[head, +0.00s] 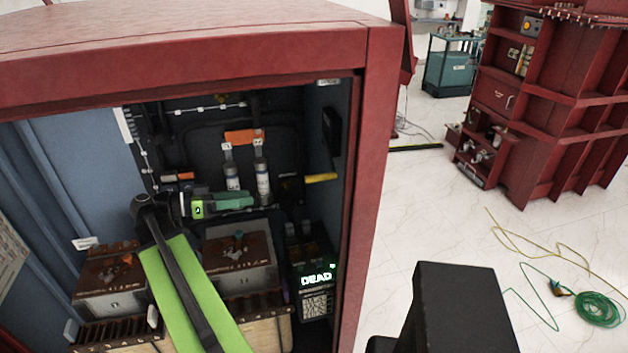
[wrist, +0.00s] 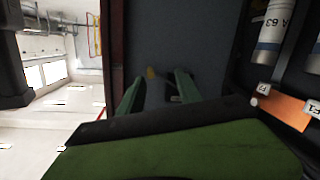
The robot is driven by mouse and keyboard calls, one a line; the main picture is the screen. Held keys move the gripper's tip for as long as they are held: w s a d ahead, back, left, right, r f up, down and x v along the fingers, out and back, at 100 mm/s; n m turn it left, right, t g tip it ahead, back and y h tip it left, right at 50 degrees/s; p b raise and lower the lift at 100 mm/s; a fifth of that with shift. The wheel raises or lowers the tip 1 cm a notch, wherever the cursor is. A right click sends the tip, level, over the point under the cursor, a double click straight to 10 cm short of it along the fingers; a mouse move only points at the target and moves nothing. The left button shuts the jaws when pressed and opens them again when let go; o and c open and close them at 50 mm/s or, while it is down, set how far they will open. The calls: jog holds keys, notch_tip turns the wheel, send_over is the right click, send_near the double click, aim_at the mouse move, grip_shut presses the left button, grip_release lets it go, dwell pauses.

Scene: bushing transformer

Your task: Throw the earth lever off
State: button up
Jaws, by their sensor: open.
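The earth lever appears to be the short yellow handle (head: 320,177) at the right inside wall of the red cabinet in the head view. In the wrist view a small yellow end (wrist: 151,73) shows between my fingertips, beyond them. My gripper (head: 250,201) is inside the cabinet, its green fingers pointing right, left of the yellow handle and slightly lower in the picture. In the wrist view my gripper (wrist: 157,82) is open with nothing between the fingers, apart from the handle. The lever's mount and exact position are hard to make out.
Two fuses (head: 263,180) and an orange plate (head: 241,137) stand behind my gripper. A lit DEAD display (head: 317,279) sits lower right. Brown-topped blocks (head: 238,248) lie below. The red cabinet frame (head: 372,170) bounds the opening on the right. Green cable (head: 597,309) lies on the floor.

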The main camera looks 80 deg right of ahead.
aim_at(333, 175)
jog(key=s+d+r+m, duration=0.1)
jog(key=s+d, duration=0.2)
jog(key=s, duration=0.3)
jog(key=s+d+r+m+g, duration=0.1)
jog(key=s+d, duration=0.2)
jog(key=s, duration=0.4)
jog(key=s+d+r+m+g, duration=0.1)
jog(key=s+d, duration=0.1)
jog(key=s, duration=0.4)
jog(key=shift+s+d+y, duration=0.3)
jog(key=shift+s+d, duration=0.05)
jog(key=shift+d, duration=0.05)
grip_shut()
dwell(0.4)
